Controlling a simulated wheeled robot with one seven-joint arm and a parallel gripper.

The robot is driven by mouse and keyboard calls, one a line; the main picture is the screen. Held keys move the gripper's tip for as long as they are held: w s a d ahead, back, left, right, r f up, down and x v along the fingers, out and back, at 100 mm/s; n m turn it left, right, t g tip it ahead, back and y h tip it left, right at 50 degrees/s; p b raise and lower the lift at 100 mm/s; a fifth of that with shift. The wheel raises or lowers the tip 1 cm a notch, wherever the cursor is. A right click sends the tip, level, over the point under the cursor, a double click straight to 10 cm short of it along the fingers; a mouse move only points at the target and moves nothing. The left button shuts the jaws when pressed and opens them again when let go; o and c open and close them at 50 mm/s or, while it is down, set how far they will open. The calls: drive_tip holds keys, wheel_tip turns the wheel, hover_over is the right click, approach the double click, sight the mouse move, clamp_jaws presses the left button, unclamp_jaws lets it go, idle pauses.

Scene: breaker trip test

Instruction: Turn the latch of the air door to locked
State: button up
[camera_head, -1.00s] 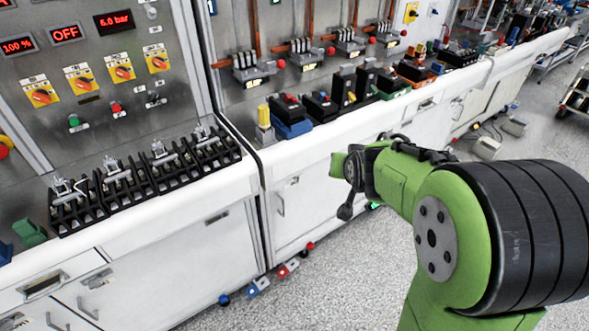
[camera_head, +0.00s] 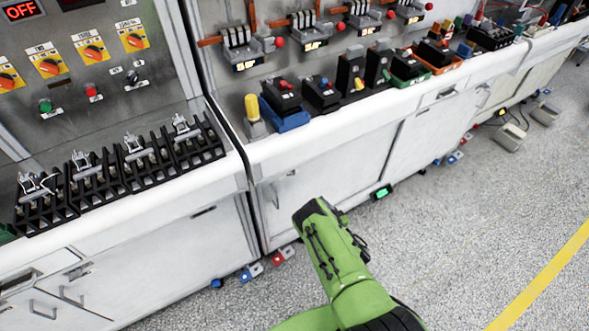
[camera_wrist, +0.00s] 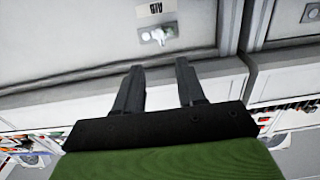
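The air door (camera_wrist: 70,35) fills the upper part of the wrist view. Its label (camera_wrist: 148,10) reads "AIR" upside down. Below the label is the latch (camera_wrist: 158,36), a small pale knob on a metal plate, whose locked or unlocked state I cannot tell. My gripper (camera_wrist: 158,72) is open and empty, its two dark fingers apart and pointing toward the door. The latch lies ahead, between the lines of the fingers, with a gap left. In the head view my green arm end (camera_head: 330,250) is in front of the cabinets; the fingertips are hidden there.
A white counter (camera_head: 350,118) with several devices runs above the cabinet doors. A row of black breakers (camera_head: 130,165) sits on the left counter. Small coloured pedals (camera_head: 283,256) lie on the floor at the cabinet foot.

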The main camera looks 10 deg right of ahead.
sight(294, 174)
drive_tip(key=b+x, duration=1.2)
drive_tip(key=x, duration=0.3)
drive_tip(key=shift+w+a, duration=0.15)
drive_tip(key=shift+w, duration=0.15)
drive_tip(key=shift+c, duration=0.3)
clamp_jaws()
